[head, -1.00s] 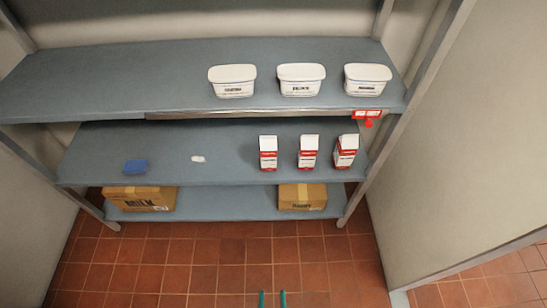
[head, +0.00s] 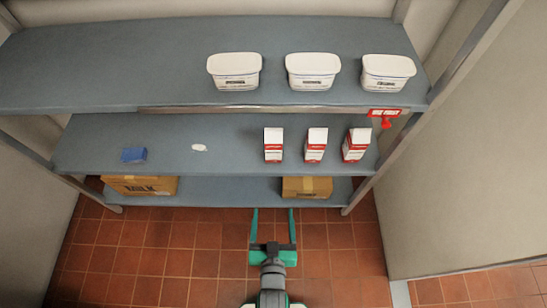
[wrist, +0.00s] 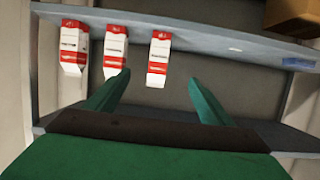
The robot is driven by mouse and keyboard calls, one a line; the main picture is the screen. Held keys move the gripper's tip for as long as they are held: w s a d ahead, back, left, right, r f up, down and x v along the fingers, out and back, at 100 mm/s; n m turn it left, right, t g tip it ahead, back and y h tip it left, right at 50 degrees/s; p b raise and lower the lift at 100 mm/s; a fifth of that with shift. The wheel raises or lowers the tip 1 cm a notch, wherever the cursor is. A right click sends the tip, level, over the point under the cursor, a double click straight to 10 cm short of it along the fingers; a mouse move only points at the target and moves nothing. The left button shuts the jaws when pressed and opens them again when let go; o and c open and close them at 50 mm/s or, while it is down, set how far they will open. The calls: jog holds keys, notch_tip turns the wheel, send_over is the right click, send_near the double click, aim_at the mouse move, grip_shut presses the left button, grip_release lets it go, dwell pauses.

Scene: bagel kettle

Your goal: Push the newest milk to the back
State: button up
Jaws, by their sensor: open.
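Three red and white milk cartons stand in a row on the middle shelf (head: 230,160): a left carton (head: 273,145), a middle carton (head: 315,146) and a right carton (head: 356,145). Their dates cannot be read, so I cannot tell which is newest. My gripper (head: 273,212) is open and empty, in front of the shelves and apart from the cartons. The wrist view appears upside down. There the left carton (wrist: 158,60) shows between and beyond my fingers, the middle carton (wrist: 115,50) near one fingertip, and the right carton (wrist: 74,48) farther left.
A blue item (head: 134,155) and a small white item (head: 199,148) lie left of the cartons. White tubs (head: 313,72) stand on the top shelf (head: 120,70), with a red tag (head: 385,114) at its edge. Cardboard boxes (head: 307,187) sit on the bottom shelf. Tiled floor in front is clear.

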jog(key=w+r+x, duration=0.1)
jog(key=r+x, duration=0.1)
jog(key=x, duration=0.8)
send_near(273, 141)
notch_tip(273, 141, down, 3)
jog(key=w, duration=0.2)
jog(key=shift+g, duration=0.4)
jog(key=x, duration=1.1)
jog(key=shift+w+d+f, duration=0.1)
jog(key=shift+d, duration=0.1)
jog(key=shift+a, duration=0.15)
jog(key=c, duration=1.8)
grip_shut()
